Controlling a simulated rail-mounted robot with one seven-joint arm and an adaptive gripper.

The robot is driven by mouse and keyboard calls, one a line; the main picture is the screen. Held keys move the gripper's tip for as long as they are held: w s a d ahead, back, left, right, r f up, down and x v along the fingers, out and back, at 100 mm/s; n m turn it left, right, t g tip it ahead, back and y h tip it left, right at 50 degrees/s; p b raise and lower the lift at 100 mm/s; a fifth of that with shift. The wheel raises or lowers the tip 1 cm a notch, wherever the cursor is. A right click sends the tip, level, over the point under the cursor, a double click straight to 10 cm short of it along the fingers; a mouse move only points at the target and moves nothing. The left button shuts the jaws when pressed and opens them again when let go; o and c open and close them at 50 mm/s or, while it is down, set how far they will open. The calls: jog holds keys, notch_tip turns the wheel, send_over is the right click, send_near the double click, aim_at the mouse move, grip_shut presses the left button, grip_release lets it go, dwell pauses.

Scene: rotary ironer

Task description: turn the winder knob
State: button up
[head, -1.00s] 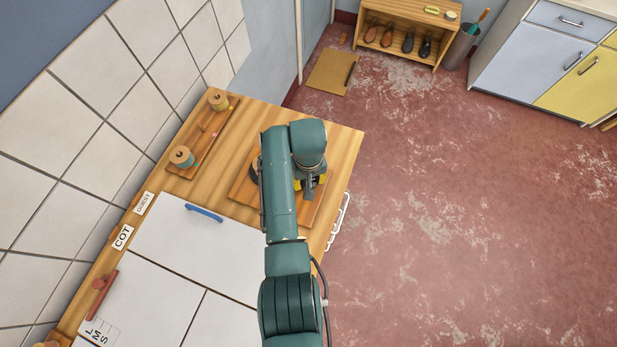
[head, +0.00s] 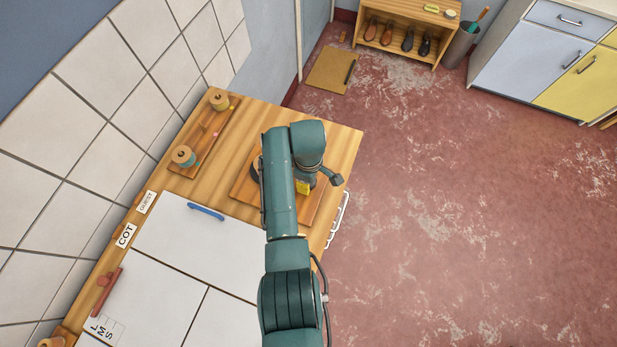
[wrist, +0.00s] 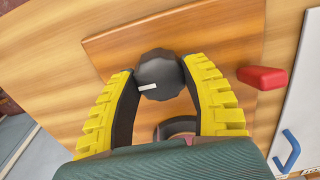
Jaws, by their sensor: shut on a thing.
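The winder knob (wrist: 158,72) is dark grey and faceted, with a short white mark on its top. It stands on a wooden board (wrist: 110,42), which also shows in the head view (head: 246,184). My gripper (wrist: 160,70) has yellow ribbed fingers with black pads, one on each side of the knob, and is shut on it. In the head view my arm hides the knob and most of the gripper; only a bit of yellow finger shows.
A dark curved part (wrist: 178,126) sits on the board beside the knob. A red block (wrist: 262,77) and a blue handle (wrist: 288,150) on a white panel (head: 180,240) are close by. Wooden spools (head: 183,156) stand on a rack near the tiled wall.

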jog(key=shift+n, duration=1)
jog(key=o, duration=1.2)
notch_tip(320, 180, up, 12)
